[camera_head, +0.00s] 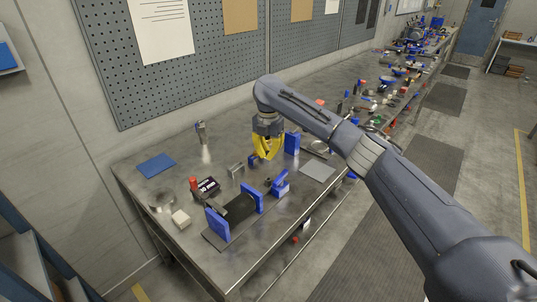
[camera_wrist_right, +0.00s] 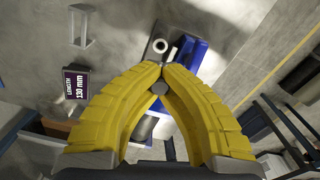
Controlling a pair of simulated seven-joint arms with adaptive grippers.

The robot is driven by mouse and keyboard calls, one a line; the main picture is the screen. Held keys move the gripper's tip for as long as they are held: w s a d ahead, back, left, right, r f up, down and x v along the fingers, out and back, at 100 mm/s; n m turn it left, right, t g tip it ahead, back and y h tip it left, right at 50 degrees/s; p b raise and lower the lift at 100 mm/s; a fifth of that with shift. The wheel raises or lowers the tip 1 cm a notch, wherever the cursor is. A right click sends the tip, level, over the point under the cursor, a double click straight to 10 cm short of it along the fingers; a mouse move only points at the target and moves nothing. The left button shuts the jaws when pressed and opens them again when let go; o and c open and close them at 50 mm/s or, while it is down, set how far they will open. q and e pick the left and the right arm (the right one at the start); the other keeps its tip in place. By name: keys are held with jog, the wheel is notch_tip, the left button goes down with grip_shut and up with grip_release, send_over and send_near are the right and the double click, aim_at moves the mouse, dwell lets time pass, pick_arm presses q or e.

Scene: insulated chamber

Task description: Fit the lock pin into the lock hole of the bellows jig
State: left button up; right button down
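The bellows jig stands near the table's front edge in the head view, with two upright blue plates (camera_head: 217,222) and a dark part between them on a flat dark base. My right gripper (camera_head: 267,148) has yellow fingers and points down above the table, behind and above the small blue holder (camera_head: 281,184). In the right wrist view, its fingertips (camera_wrist_right: 162,70) come together around a small grey faceted end (camera_wrist_right: 158,88), which looks like the lock pin's. The pin's far end is hidden. The blue holder (camera_wrist_right: 196,58) lies beyond the fingertips. The lock hole cannot be made out. My left gripper is not in view.
A black length display (camera_head: 208,187) reading 130 mm, a red-topped item (camera_head: 193,185), a white block (camera_head: 181,219) and a metal block (camera_head: 236,172) stand around the jig. A blue block (camera_head: 292,143) stands beside my gripper. A grey plate (camera_head: 318,171) lies at the right.

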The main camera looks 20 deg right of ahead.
jog(key=shift+f, duration=2.85)
jog(key=shift+f, duration=2.1)
dwell(2.0)
jog(key=c, duration=2.1)
grip_release()
jog(key=shift+c, duration=0.2)
jog(key=o, duration=0.6)
jog(key=shift+r, duration=0.1)
